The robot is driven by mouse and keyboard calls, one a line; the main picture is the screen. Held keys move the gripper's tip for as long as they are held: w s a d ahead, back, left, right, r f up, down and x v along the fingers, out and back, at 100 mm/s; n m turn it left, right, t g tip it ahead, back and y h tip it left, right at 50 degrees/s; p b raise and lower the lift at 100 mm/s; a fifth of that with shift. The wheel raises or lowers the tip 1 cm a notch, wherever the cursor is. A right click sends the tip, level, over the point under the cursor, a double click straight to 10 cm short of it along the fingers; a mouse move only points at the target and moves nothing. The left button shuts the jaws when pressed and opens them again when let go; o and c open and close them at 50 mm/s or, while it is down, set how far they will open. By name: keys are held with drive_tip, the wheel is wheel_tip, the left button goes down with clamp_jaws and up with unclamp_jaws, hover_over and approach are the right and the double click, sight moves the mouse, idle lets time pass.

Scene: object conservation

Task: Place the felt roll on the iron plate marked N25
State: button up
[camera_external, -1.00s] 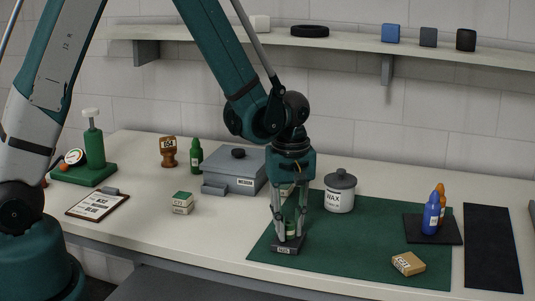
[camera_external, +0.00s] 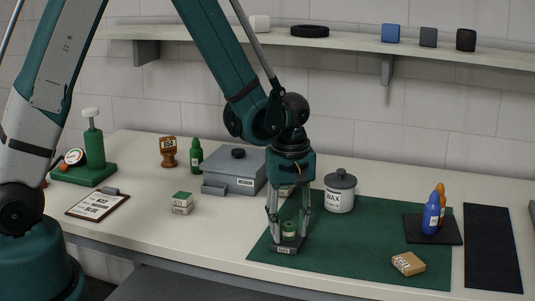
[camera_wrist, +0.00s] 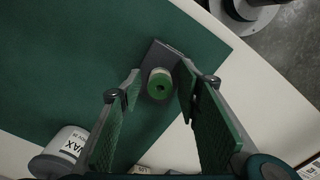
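The felt roll (camera_external: 289,230) is a small green cylinder with a pale label band. It stands upright on the dark iron plate (camera_external: 291,246), whose small front label is too small to read surely. My gripper (camera_external: 289,236) is low over the plate, pointing down. Its fingers stand open on both sides of the roll, with visible gaps in the wrist view (camera_wrist: 158,92).
A green mat (camera_external: 352,257) lies under the plate. A white WAX jar (camera_external: 340,198) stands behind right, and a grey box (camera_external: 236,172) behind left. A cardboard box (camera_external: 408,263) and blue bottle (camera_external: 431,213) are at right. The mat's middle is clear.

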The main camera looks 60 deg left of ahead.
sight(289, 225)
drive_tip(key=shift+r, duration=0.2)
wheel_tip(289, 225, up, 12)
idle(0.9)
idle(0.6)
drive_tip(key=s+d+r+m+t, duration=0.25)
drive_tip(key=s+r+m, duration=0.2)
drive_tip(key=r, duration=0.25)
drive_tip(key=s+d+r+m+t, duration=0.1)
drive_tip(key=s+d+r+m, duration=0.25)
drive_tip(key=s+r, duration=0.3)
drive_tip(key=s+d+r+m+t, duration=0.2)
drive_tip(key=s+m, duration=0.1)
drive_tip(key=s, duration=0.2)
drive_tip(key=s+d+r+m+t, duration=0.1)
drive_tip(key=s+d+r+m, duration=0.1)
drive_tip(key=s, duration=0.4)
drive_tip(key=shift+s+d+r+m+t, duration=0.15)
drive_tip(key=shift+d+r+m+t, duration=0.25)
drive_tip(key=shift+m, duration=0.6)
